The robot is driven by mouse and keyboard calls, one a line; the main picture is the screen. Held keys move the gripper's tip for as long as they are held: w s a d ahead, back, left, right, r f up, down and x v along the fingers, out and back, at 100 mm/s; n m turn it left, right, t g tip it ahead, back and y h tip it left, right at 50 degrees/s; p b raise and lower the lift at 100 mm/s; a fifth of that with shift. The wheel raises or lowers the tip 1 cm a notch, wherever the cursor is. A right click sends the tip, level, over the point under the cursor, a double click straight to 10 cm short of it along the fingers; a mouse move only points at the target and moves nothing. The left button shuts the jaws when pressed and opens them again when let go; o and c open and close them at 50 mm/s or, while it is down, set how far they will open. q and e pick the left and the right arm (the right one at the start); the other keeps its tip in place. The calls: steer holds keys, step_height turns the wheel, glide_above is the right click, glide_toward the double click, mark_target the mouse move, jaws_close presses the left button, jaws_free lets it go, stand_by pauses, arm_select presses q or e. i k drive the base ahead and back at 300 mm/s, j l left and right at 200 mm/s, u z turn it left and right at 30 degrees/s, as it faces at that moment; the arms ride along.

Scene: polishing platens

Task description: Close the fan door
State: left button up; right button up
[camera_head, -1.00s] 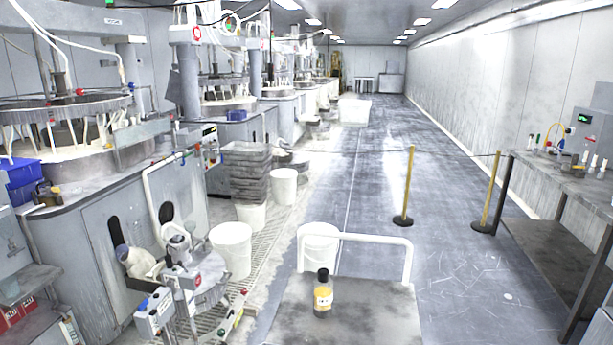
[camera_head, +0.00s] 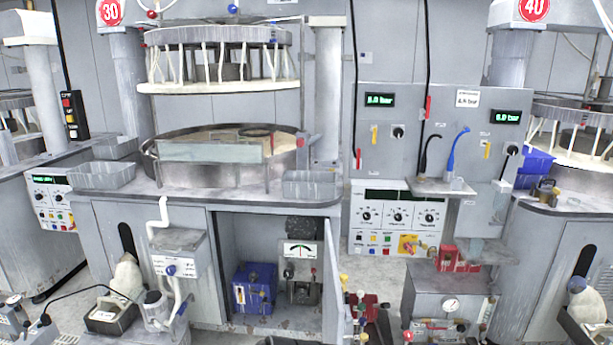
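A cabinet under the machine marked 30 has an open compartment (camera_head: 262,222) in the head view. A narrow grey panel (camera_head: 332,285) stands at the right side of the opening, seen nearly edge-on and pointing towards me. It looks like the open door, but I cannot tell for sure that it is the fan door. Inside are a blue box (camera_head: 254,288), a unit with a dial gauge (camera_head: 300,262) and a dark round part (camera_head: 305,228) above it, perhaps a fan. Neither of my grippers is in view.
A grey stand (camera_head: 178,252) with a white pipe is left of the opening. A control panel (camera_head: 398,215) is to the right, with a grey box with a gauge (camera_head: 450,300) on the floor side. Red parts (camera_head: 368,308) lie low beside the panel.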

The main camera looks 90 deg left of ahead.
mark_target(338, 325)
steer(key=u, duration=3.35)
